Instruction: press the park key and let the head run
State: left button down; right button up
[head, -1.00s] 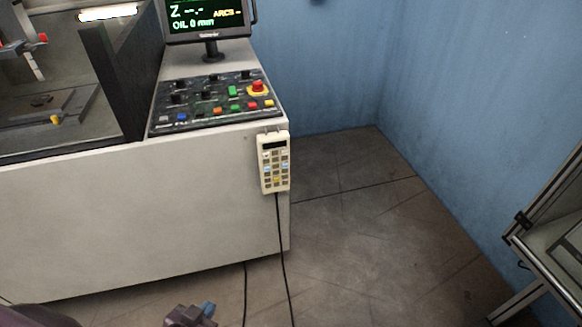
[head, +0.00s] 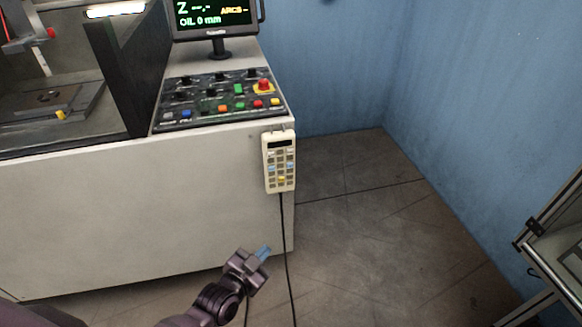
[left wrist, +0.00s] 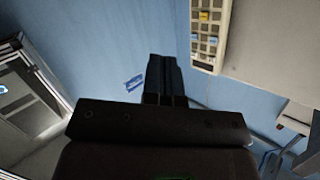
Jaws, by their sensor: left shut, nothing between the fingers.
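A cream hand pendant (head: 279,160) with a small dark display and rows of keys hangs on the machine's front right corner. I cannot read which key is the park key. The machine head (head: 38,55), with a red part, is at the far left over the work tank. My left gripper (head: 264,252) is shut and empty, below the pendant and apart from it. Its closed fingers show in the left wrist view (left wrist: 165,72). My right gripper is out of view.
The control panel (head: 220,101) has coloured buttons and a red emergency stop (head: 264,86). The monitor (head: 215,18) reads "Z --.-" and "OIL 0 mm". A cable (head: 286,250) hangs from the pendant. A metal-framed cart (head: 560,235) stands at right; the floor between is clear.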

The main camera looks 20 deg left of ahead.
aim_at(290, 165)
pick_arm(q)
jog(key=w+d+r+m+t, duration=0.2)
jog(key=w+r, duration=0.1)
jog(key=w, duration=0.4)
jog(key=w+d+r+m+t+h, duration=0.1)
jog(key=w+d+r+t, duration=0.1)
jog(key=w, duration=0.6)
jog(key=shift+w+d+r+m+b, duration=0.3)
jog(key=shift+r+m+b, duration=0.15)
jog(key=shift+r, duration=0.2)
jog(key=w+a+b, duration=0.1)
jog(key=w, duration=0.1)
jog(key=w+a+b, duration=0.1)
jog(key=w+a, duration=0.1)
jog(key=w, duration=0.1)
jog(key=w+a+b, duration=0.1)
jog(key=w+a, duration=0.1)
jog(key=shift+w, duration=0.15)
